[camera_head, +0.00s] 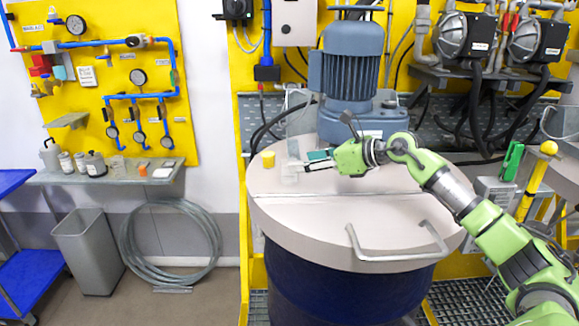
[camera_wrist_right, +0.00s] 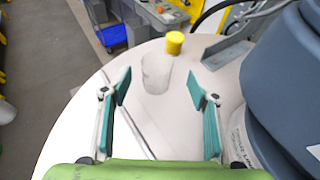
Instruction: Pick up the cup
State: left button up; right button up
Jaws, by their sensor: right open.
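The cup (camera_wrist_right: 156,74) is clear and translucent and stands upright on the drum's lid in the right wrist view. In the head view the cup (camera_head: 289,177) shows faintly at the fingertips of my right gripper (camera_head: 306,162). My right gripper (camera_wrist_right: 160,88) is open, with its teal-padded fingers spread wide. The cup lies just ahead of the fingertips, roughly centred between them, and is not gripped. My left gripper is not in view.
The pale lid (camera_head: 330,210) of the blue drum is mostly bare, with a handle (camera_head: 398,255) at its front. A yellow cylinder (camera_head: 268,159) stands behind the cup. The motor (camera_head: 347,70) rises beside my right gripper. A metal bracket (camera_wrist_right: 228,52) stands near the cup.

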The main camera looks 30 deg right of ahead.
aim_at(287, 163)
jog(key=shift+w+a+f, duration=0.1)
jog(key=shift+w+a, duration=0.25)
jog(key=shift+w, duration=0.15)
jog(key=p+x, duration=0.3)
jog(key=x, duration=0.1)
jog(key=shift+w+a+p, duration=0.1)
jog(key=shift+a+p, duration=0.05)
jog(key=shift+p, duration=0.15)
jog(key=shift+w+a+f, duration=0.2)
jog(key=shift+w, duration=0.25)
jog(key=c, duration=0.9)
